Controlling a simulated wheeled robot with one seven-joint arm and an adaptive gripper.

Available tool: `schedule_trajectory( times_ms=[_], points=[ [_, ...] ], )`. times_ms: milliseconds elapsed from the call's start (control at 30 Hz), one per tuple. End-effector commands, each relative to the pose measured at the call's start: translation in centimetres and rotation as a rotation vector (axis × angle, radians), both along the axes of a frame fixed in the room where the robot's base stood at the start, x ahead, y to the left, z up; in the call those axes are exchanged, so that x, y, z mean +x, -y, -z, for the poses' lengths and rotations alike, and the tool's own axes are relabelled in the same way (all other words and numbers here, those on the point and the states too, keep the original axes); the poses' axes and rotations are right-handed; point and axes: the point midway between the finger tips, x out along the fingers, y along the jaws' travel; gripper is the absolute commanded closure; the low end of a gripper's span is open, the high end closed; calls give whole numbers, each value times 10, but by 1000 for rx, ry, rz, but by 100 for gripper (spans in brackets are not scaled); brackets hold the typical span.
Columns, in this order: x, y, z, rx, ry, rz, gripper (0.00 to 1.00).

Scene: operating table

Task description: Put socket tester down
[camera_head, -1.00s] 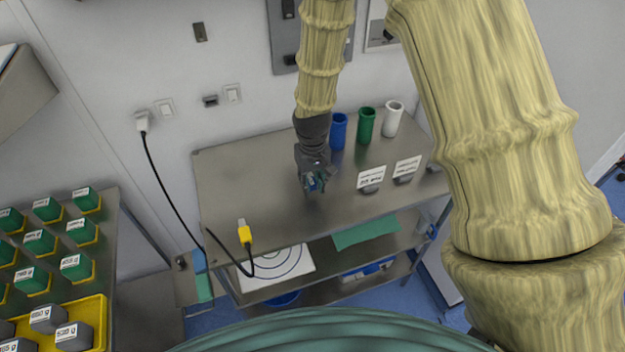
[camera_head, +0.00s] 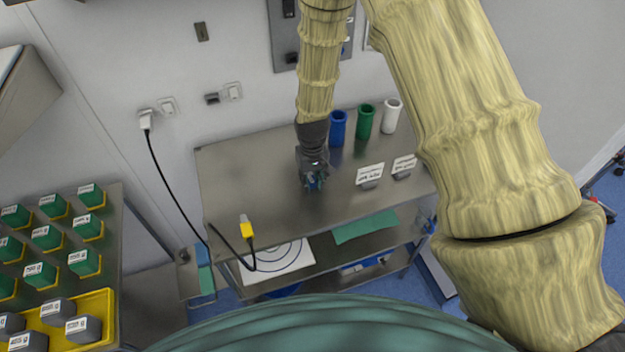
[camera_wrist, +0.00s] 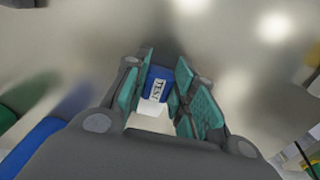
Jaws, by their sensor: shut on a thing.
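The socket tester (camera_wrist: 158,88) is a small blue block with a white "TEST" label and a pale lower part. It sits between the teal finger pads of my gripper (camera_wrist: 165,95) in the wrist view, and the gripper is shut on it. In the head view my gripper (camera_head: 313,182) points down over the middle of the steel table (camera_head: 245,190). The tester is mostly hidden there by the fingers. I cannot tell whether it touches the tabletop.
Blue (camera_head: 338,128), green (camera_head: 364,123) and white (camera_head: 390,117) cups stand behind right of the gripper. Two labelled card stands (camera_head: 370,174) are to its right. A yellow plug (camera_head: 247,228) on a black cable lies at the front left edge. The table's left part is clear.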

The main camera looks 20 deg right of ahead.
Motion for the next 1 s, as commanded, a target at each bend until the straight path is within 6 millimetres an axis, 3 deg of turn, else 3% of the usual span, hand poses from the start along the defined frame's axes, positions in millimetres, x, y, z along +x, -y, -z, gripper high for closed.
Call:
schedule_trajectory(
  times_ms=[167, 200, 300, 333, 767, 1000],
  points=[
    [0, 0, 3, 0, 0, 0, 100],
    [0, 0, 3, 0, 0, 0, 72],
    [0, 0, 3, 0, 0, 0, 54],
    [0, 0, 3, 0, 0, 0, 52],
    [0, 0, -3, 0, 1, 0, 52],
    [1, 0, -24, 0, 3, 0, 52]
  ],
)
